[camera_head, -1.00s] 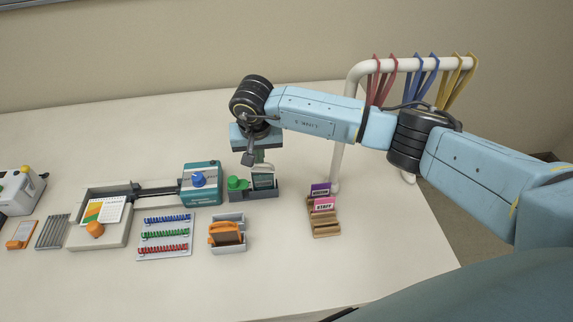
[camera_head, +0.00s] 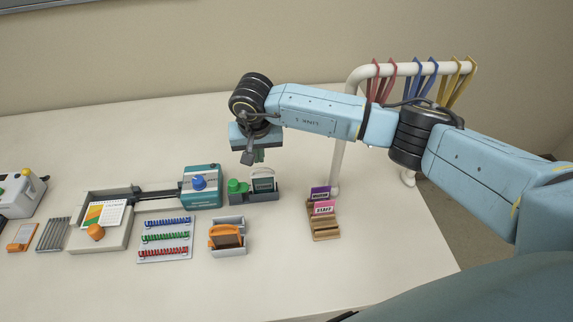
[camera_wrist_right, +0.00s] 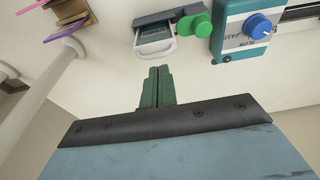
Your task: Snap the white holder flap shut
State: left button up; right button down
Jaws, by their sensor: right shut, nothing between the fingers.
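The white holder flap (camera_head: 263,182) stands upright in a dark grey holder tray (camera_head: 262,197), to the right of a green knob (camera_head: 237,185). In the right wrist view the white-framed flap (camera_wrist_right: 156,48) sticks out from the grey holder (camera_wrist_right: 163,17) towards my gripper, with a dark card inside the frame. My right gripper (camera_head: 259,155) is shut and empty, just behind and above the holder; its green fingers (camera_wrist_right: 156,86) point at the flap with a gap between. Whether the flap is latched cannot be told. My left gripper is not in view.
A teal machine (camera_head: 203,195) with a blue knob stands left of the holder. A grey box (camera_head: 227,222) with orange parts is in front. A wooden rack (camera_head: 325,230) with cards and a white post (camera_head: 340,158) stand to the right.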

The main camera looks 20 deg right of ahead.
notch_tip(320, 180, up, 5)
jog(key=shift+p, duration=1.05)
